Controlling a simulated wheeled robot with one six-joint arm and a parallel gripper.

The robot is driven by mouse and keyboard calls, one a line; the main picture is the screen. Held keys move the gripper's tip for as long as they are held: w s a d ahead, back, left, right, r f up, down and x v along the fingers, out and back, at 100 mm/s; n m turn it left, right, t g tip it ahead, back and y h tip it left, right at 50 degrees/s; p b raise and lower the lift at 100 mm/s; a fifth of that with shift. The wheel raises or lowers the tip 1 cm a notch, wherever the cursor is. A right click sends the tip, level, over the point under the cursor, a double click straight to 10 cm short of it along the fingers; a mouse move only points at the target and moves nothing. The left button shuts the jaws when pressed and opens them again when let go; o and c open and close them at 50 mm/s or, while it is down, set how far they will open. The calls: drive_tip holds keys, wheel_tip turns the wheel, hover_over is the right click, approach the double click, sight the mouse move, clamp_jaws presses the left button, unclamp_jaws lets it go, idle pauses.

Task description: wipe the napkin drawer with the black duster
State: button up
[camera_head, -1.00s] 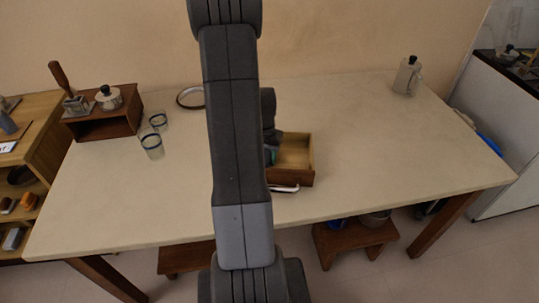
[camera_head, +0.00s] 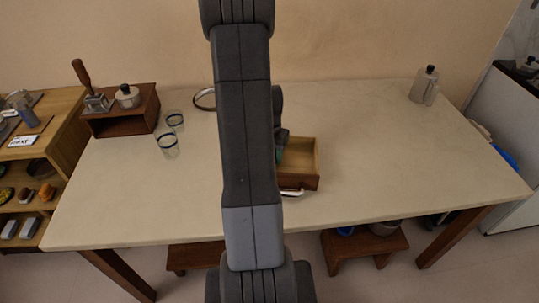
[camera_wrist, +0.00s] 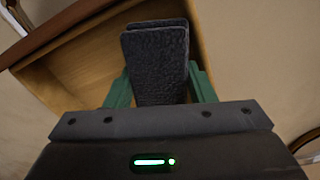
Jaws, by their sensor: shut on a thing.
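The napkin drawer (camera_head: 301,165) is a small open wooden box on the table, with a pale handle (camera_head: 292,193) at its near side. In the wrist view the drawer (camera_wrist: 80,72) lies under my gripper, and its inside looks bare where it shows. My gripper (camera_wrist: 160,85) has green fingers and is shut on the black duster (camera_wrist: 157,60), a dark textured pad. The duster is over the drawer's inside; I cannot tell whether it touches the floor of it. In the head view my arm hides the duster and the drawer's left part.
Two blue-rimmed glasses (camera_head: 168,147) stand left of my arm. A wooden box (camera_head: 128,123) with a small pot (camera_head: 127,97) stands at the back left. A metal jug (camera_head: 424,86) is at the back right. The table (camera_head: 400,150) is clear right of the drawer.

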drive_tip(key=shift+r+p, duration=1.4)
drive_tip(key=shift+r, duration=1)
